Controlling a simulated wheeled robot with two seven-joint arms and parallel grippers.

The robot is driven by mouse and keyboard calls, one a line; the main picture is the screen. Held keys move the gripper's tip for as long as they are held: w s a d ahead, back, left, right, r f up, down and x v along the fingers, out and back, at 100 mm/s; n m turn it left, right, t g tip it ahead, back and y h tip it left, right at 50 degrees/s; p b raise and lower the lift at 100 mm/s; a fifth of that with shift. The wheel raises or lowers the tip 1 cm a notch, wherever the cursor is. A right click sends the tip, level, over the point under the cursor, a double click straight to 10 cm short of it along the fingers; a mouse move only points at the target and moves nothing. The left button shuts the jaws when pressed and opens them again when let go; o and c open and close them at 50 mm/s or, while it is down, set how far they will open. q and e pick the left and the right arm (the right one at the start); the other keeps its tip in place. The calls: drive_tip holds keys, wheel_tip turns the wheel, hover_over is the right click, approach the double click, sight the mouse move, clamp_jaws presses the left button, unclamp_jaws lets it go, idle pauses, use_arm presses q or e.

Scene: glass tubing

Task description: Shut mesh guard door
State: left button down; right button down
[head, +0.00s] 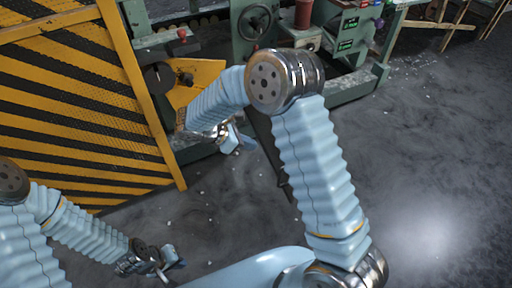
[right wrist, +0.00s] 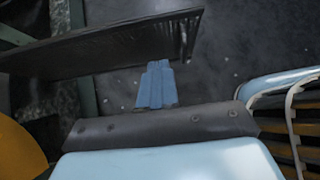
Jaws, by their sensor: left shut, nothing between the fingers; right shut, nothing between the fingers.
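The mesh guard door (head: 75,115) is a large panel with yellow and black diagonal stripes and a yellow-orange frame. It fills the left of the head view and stands swung out in front of the green machine. My left gripper (head: 170,262) is shut and empty, low in front of the door.
The green machine (head: 350,85) stands behind, with a handwheel (head: 254,22) and a control panel with coloured knobs. A yellow plate (head: 205,78) juts out by the door. A dark flat panel (right wrist: 110,45) lies beyond my right fingers. The grey floor (head: 440,170) at right is open.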

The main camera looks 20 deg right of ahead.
drive_tip(key=d+r+x, duration=0.1)
drive_tip(key=r+x, duration=0.1)
drive_tip(key=x, duration=1)
drive_tip(key=shift+s+d+f+p, duration=0.15)
drive_tip(key=shift+d+f+p, duration=0.15)
drive_tip(key=shift+d, duration=0.35)
